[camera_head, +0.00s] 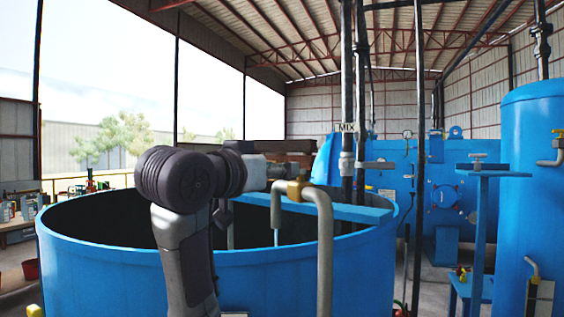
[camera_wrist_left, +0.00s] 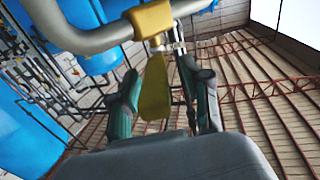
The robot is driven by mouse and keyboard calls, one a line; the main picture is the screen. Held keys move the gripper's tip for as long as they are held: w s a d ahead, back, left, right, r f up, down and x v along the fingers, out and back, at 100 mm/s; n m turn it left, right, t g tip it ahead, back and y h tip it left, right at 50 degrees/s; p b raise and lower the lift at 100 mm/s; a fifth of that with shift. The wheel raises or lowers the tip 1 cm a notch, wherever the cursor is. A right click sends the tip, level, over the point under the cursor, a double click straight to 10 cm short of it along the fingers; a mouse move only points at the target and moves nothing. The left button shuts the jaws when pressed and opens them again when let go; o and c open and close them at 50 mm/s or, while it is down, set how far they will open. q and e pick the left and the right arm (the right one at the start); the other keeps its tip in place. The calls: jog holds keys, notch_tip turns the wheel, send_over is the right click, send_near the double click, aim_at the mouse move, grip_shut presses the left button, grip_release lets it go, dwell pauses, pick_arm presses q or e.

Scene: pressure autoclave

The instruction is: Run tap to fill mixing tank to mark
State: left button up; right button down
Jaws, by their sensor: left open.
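The blue mixing tank (camera_head: 110,262) stands in front of me, open at the top. A grey tap pipe (camera_head: 325,250) rises at its near right side and bends over the rim, with its spout pointing down into the tank. A brass valve body (camera_head: 294,190) sits on the pipe; it also shows in the left wrist view (camera_wrist_left: 152,18). My left gripper (camera_head: 277,174) is beside the valve. In the left wrist view, its open fingers (camera_wrist_left: 160,72) stand on either side of the yellow tap lever (camera_wrist_left: 155,88).
A large blue autoclave (camera_head: 400,165) stands at the back. A tall blue tank (camera_head: 535,200) and a blue stand (camera_head: 480,210) are at the right.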

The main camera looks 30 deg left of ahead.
pick_arm(q)
jog(key=shift+w+d, duration=0.15)
jog(key=shift+w, duration=0.9)
jog(key=shift+c, duration=1.4)
jog(key=c, duration=0.5)
grip_shut()
pick_arm(e)
jog(key=shift+a+r, duration=0.25)
jog(key=shift+a, duration=0.4)
jog(key=shift+w+d, duration=0.1)
jog(key=shift+d, duration=0.1)
